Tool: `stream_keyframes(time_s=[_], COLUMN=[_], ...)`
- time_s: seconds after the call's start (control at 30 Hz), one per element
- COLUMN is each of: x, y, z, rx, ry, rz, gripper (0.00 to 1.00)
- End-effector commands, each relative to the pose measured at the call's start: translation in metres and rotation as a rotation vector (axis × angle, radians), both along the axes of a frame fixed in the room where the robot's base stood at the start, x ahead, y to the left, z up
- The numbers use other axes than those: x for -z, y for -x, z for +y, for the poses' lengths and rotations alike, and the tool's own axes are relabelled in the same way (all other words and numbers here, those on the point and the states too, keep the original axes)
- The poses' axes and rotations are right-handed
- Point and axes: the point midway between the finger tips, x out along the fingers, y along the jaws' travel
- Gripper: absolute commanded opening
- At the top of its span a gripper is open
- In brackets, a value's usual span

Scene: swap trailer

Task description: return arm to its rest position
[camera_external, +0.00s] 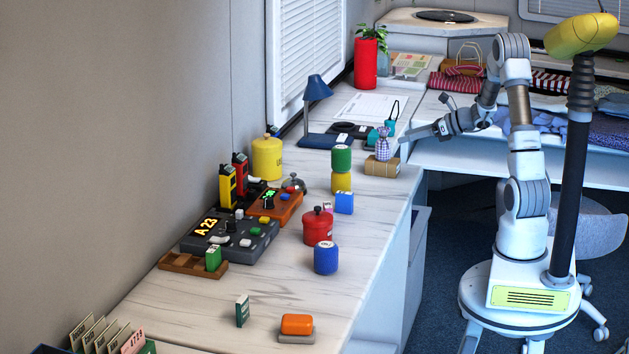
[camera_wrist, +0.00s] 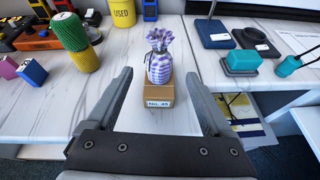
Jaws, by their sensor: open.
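My arm (camera_external: 520,110) stands on its white wheeled base at the right and reaches left toward the counter. My gripper (camera_external: 408,138) is open and empty close to the counter's right edge. In the wrist view its two fingers (camera_wrist: 160,92) are spread wide with nothing held between them. Ahead of the fingers, a purple checked pouch tied at the top (camera_wrist: 160,62) stands on a small cardboard box (camera_wrist: 157,92) with a label. The pouch (camera_external: 383,145) and the box (camera_external: 381,167) sit just left of the fingertips in the external view, apart from them.
A blue lamp (camera_external: 316,100) and a teal item (camera_external: 390,127) are behind. A table with folded cloths (camera_external: 600,130) lies behind my arm.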

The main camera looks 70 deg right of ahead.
Motion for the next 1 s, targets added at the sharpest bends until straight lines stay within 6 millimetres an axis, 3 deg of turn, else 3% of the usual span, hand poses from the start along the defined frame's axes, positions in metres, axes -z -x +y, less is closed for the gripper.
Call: stream_keyframes(time_s=[0.67, 0.77, 0.83, 1.0], x=[-0.002, -0.009, -0.017, -0.036], y=[0.001, -0.008, -0.018, -0.029], z=[0.003, 0.023, 0.052, 0.146], rx=[-0.010, -0.087, -0.196, -0.573], ry=[0.006, 0.048, 0.109, 0.343], rz=[0.003, 0.026, 0.060, 0.170], gripper=[0.85, 0.85, 0.85, 0.85])
